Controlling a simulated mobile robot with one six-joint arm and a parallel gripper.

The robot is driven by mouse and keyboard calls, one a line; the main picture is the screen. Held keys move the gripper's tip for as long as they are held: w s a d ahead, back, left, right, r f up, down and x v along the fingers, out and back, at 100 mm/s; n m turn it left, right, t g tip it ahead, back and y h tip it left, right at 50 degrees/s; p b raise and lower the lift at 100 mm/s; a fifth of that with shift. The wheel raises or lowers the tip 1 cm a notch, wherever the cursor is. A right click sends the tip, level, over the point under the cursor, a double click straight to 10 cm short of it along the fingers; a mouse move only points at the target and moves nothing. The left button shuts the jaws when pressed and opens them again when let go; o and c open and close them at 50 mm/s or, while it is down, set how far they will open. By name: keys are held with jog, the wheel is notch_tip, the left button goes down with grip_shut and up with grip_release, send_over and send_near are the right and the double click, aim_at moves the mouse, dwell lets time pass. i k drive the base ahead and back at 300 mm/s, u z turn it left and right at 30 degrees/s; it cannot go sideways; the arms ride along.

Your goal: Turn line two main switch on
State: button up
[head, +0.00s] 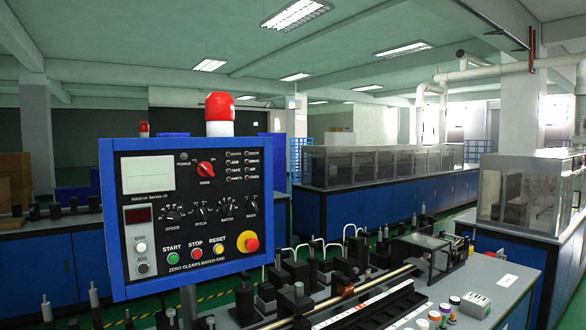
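A blue-framed control panel (112,226) with a black face stands at the left centre in the head view. A red rotary switch (205,169) is in its upper middle, with a small label under it that seems to read MAIN. The exact angle of its handle is too small to tell. A small power lamp (184,157) left of the switch looks dark. The pale screen (147,174) looks blank. No line number is readable on the panel. My gripper is not in view.
Below the switch are several black knobs, green (173,258), red (196,253) and yellow (218,249) buttons, and a red stop knob on yellow (240,242). A red beacon (220,107) tops the panel. A machine bench (500,275) with fittings is at the right.

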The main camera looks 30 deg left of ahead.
aim_at(204, 168)
jog(key=u, duration=0.4)
jog(key=i, duration=0.75)
jog(key=u, duration=0.35)
jog(key=k, duration=0.8)
jog(key=u, duration=0.2)
jog(key=i, duration=0.8)
jog(key=z, duration=0.05)
